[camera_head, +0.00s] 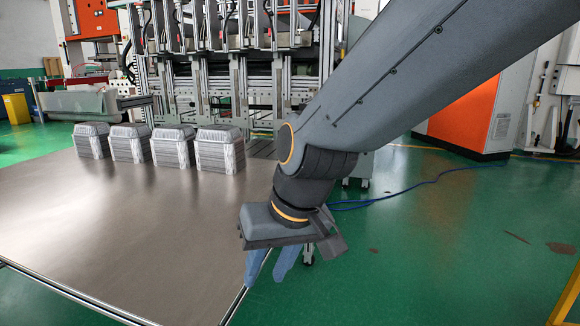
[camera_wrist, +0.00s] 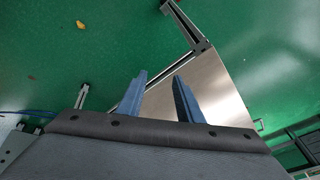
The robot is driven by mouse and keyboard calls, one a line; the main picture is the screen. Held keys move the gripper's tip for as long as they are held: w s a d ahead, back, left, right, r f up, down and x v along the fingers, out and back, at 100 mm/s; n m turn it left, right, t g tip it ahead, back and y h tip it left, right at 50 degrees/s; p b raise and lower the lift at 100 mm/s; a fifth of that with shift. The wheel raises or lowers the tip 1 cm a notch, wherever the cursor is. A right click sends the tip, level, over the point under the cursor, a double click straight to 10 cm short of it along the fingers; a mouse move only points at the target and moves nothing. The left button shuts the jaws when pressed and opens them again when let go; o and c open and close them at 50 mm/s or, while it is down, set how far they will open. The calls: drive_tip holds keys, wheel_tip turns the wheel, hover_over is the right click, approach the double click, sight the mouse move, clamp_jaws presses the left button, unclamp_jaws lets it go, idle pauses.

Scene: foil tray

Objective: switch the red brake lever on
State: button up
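No red brake lever can be made out in either view. My gripper (camera_head: 265,279) points down beside the right edge of the metal-topped table (camera_head: 110,240). In the wrist view my gripper (camera_wrist: 161,76) shows two blue fingers standing apart with nothing between them. Beyond the fingers in that view lie the table's bare metal top (camera_wrist: 203,88) and its frame edge, with green floor to the left. My arm and gripper cover part of the table's right side in the head view.
Several stacks of foil trays (camera_head: 172,148) stand along the table's far edge. Behind them is a tall machine frame (camera_head: 237,75). An orange cabinet (camera_head: 462,115) stands at the right, with a blue cable (camera_head: 420,184) on the floor. The near tabletop is clear.

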drive_tip(key=s+d+f+n+g+h, duration=0.1)
drive_tip(key=s+d+f+g, duration=0.15)
drive_tip(key=s, duration=0.95)
drive_tip(key=d+r+m+h+p, duration=0.1)
drive_tip(key=d+r+m+p, duration=0.1)
drive_tip(key=d+r+p, duration=0.8)
drive_tip(key=d+r+m+h+p, duration=0.1)
drive_tip(key=d+r+m+p, duration=0.2)
drive_tip(key=d+r+p, duration=0.7)
wheel_tip(320, 180, up, 6)
drive_tip(key=p, duration=1.4)
drive_tip(key=shift+s+d+r+m+p, duration=0.15)
drive_tip(key=shift+s+d+m+p, duration=0.15)
drive_tip(key=shift+d+p, duration=0.1)
